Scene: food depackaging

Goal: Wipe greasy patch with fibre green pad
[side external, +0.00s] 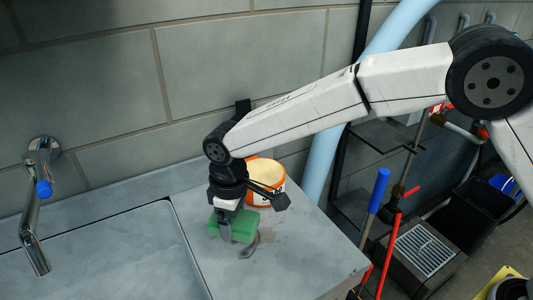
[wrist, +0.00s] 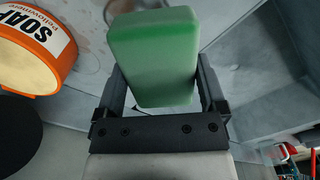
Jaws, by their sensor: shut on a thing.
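The green pad (side external: 244,227) is between the fingers of my gripper (side external: 231,226), low over the grey counter (side external: 320,262) to the right of the sink. In the wrist view the pad (wrist: 152,55) fills the space between both fingers of my gripper (wrist: 157,75), which is shut on it. I cannot tell whether the pad touches the counter. A dark grey smear (side external: 249,246) shows on the counter just beside the pad, and faint brownish marks lie around it. Part of the counter under the pad is hidden.
An orange-and-white soap tub (side external: 266,176) stands close behind my gripper; it also shows in the wrist view (wrist: 38,45). The sink (side external: 110,262) with a tap (side external: 38,205) is at left. The wall is behind. The counter's front right is clear.

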